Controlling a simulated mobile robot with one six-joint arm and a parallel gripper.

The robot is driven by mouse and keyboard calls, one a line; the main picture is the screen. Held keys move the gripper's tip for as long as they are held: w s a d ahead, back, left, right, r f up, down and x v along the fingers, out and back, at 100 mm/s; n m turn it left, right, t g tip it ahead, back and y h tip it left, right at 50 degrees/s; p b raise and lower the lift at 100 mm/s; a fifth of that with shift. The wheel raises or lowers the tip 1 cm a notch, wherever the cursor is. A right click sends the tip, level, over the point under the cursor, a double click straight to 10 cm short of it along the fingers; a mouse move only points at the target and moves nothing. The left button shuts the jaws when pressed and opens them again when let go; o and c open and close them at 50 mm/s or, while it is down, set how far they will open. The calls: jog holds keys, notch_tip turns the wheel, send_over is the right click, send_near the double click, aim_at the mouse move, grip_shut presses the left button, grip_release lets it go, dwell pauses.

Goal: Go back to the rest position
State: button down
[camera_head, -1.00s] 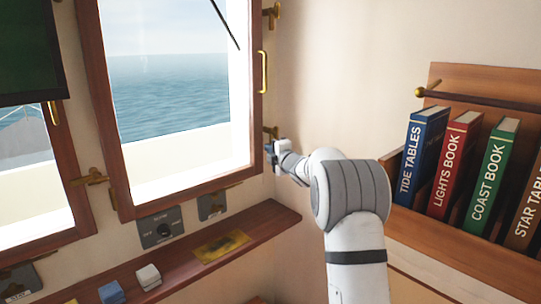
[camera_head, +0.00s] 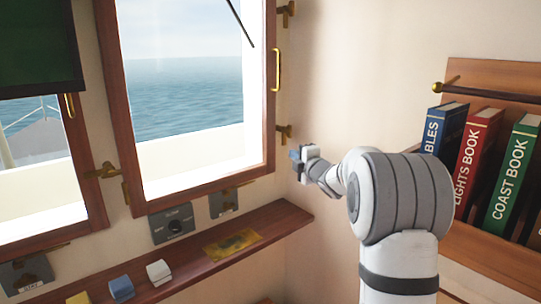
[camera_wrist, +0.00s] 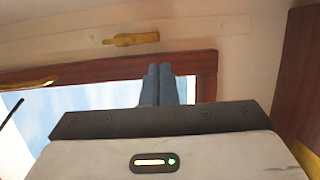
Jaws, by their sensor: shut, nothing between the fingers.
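My gripper (camera_head: 297,158) is at the end of my white and grey arm, near the wall just right of the window frame (camera_head: 118,110). In the wrist view my gripper's two fingers (camera_wrist: 158,85) lie side by side, shut and empty. They point toward the window's wooden frame, which also shows in the wrist view (camera_wrist: 110,70). A brass latch (camera_wrist: 131,39) is on the wall beyond the frame. I cannot tell whether the gripper touches anything.
A brown ledge (camera_head: 195,268) runs below the window and carries a blue block (camera_head: 121,288), a white block (camera_head: 158,272) and a brass plate (camera_head: 230,243). A wooden shelf of books (camera_head: 470,155) is at the right, partly behind my arm. Brass fittings (camera_head: 285,132) stick out beside the window.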

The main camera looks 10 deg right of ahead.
jog(key=s+a+f+m+g+h, duration=0.1)
jog(key=s+f+m+g, duration=0.3)
jog(key=s, duration=1.1)
jog(key=s+a+f+m+g+h+p, duration=0.1)
jog(key=s+a+f+m+g, duration=0.3)
jog(key=s+m, duration=0.6)
jog(key=s+a+f+m+g+h+p, duration=0.1)
jog(key=s+f+m+g, duration=0.5)
jog(key=s, duration=1.5)
jog(key=shift+s+a+m+g+h, duration=0.3)
jog(key=shift+a+m+h, duration=0.1)
jog(key=shift+a+h, duration=0.35)
